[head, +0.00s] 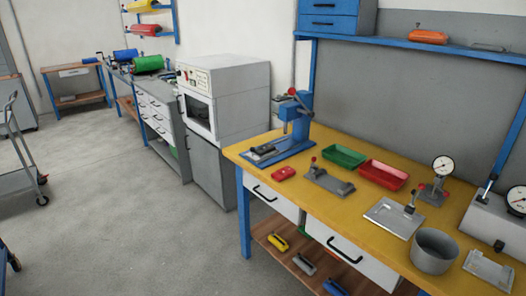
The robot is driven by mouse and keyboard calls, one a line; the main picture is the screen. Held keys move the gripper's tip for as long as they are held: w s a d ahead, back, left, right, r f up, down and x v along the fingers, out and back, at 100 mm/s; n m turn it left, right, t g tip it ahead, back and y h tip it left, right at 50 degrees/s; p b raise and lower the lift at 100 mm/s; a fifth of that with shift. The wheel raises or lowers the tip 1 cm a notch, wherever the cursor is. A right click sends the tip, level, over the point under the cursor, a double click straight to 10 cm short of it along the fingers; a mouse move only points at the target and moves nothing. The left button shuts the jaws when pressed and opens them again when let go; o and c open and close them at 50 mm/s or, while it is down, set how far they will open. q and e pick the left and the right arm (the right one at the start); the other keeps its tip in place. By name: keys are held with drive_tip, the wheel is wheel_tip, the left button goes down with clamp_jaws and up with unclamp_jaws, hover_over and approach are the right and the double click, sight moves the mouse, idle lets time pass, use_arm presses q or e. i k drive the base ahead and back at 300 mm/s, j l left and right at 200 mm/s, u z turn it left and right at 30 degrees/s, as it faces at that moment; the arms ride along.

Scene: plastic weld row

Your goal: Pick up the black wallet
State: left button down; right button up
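I cannot make out a black wallet for certain. A small dark flat thing (262,150) lies at the base of the blue hand press on the yellow workbench; it is too small to tell whether it is a wallet or part of the press. Neither of my grippers shows in the head view.
The yellow workbench (350,222) holds the blue press (297,112), a green tray (344,155), a red tray (384,173), dial gauges and a grey pot (434,252). A grey cabinet (232,100) stands behind. The grey floor at left is mostly clear.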

sight(263, 150)
drive_tip(key=i+j+z, duration=0.2)
drive_tip(key=i+j, duration=0.2)
drive_tip(key=i+j+z, duration=0.2)
drive_tip(key=i+j, duration=0.15)
drive_tip(key=i+j+z, duration=0.2)
drive_tip(key=j, duration=0.45)
drive_tip(key=i, duration=0.1)
